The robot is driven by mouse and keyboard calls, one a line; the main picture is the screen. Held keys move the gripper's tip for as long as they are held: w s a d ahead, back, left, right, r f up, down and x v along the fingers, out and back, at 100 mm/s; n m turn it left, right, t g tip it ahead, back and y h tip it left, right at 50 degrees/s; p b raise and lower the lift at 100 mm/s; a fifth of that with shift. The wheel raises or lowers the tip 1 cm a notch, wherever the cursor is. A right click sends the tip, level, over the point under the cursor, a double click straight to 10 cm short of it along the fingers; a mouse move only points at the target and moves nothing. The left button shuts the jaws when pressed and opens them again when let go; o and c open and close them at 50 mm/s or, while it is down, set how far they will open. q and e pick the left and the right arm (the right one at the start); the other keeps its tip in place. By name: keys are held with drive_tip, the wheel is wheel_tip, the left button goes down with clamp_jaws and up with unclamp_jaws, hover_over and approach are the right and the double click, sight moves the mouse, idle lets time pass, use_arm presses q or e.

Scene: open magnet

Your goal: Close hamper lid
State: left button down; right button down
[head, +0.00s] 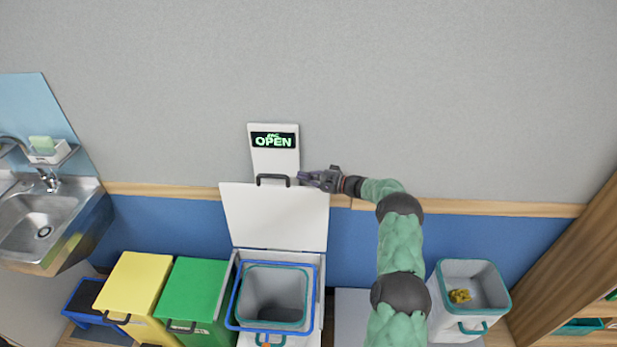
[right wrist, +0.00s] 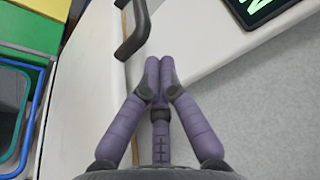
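The white hamper lid (head: 276,220) stands open, upright against the wall, with a black handle (head: 273,177) at its top edge. Below it the hamper (head: 317,300) holds a grey bin with a teal rim inside a blue frame (head: 314,290). My right gripper (head: 305,178) is just right of the handle near the lid's top right corner. In the right wrist view its purple fingers (right wrist: 160,68) meet at the tips with nothing between them. The handle (right wrist: 133,32) is ahead and left there, apart from the fingers; contact with the lid is unclear. My left gripper is not in view.
A white panel with a lit OPEN sign (head: 274,141) is on the wall behind the lid. Yellow (head: 138,285) and green (head: 192,290) closed bins stand left. A white bin (head: 444,310) stands right, beyond my arm. A sink (head: 42,225) is far left.

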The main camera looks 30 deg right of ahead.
drive_tip(key=x, duration=0.5)
drive_tip(key=shift+w+a, duration=0.15)
drive_tip(key=shift+w, duration=0.05)
